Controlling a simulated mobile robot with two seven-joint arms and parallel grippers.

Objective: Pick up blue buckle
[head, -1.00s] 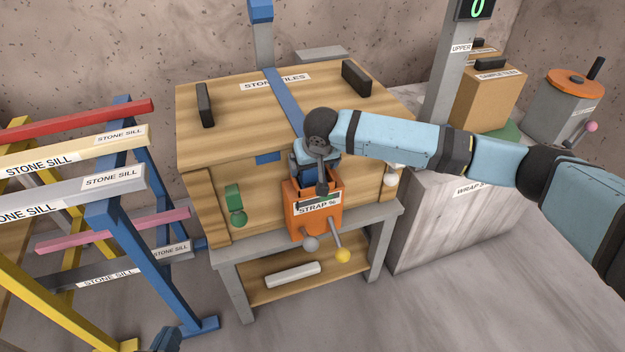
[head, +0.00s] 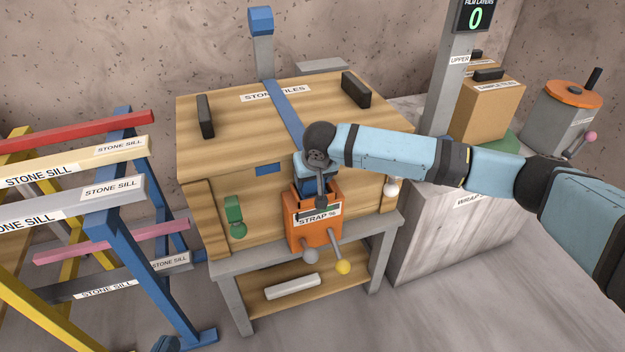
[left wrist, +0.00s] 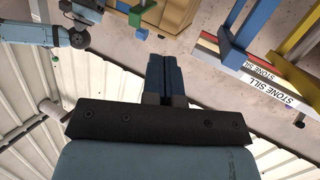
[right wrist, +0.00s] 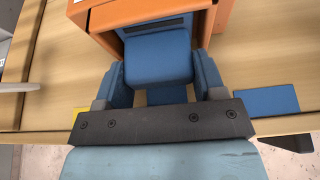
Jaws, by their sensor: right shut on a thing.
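The blue buckle (right wrist: 160,55) is a blue block with a dark slot. In the right wrist view it sits between the fingers of my right gripper (right wrist: 165,78), which is shut on it. Its far end is at the mouth of the orange strap box (head: 314,230), and in the head view my wrist and fingers mostly cover it. My right gripper (head: 318,180) points down at the front of the wooden crate (head: 230,140). My left gripper (left wrist: 164,75) is shut and empty, its fingers together; only a bit of that arm shows at the bottom of the head view.
A blue strap (head: 283,108) runs over the crate top. A green buckle (head: 234,213) is on the crate front. Levers with grey and yellow knobs (head: 343,267) stick out below the box. A sill rack (head: 125,215) stands left and a wrap station (head: 445,235) right.

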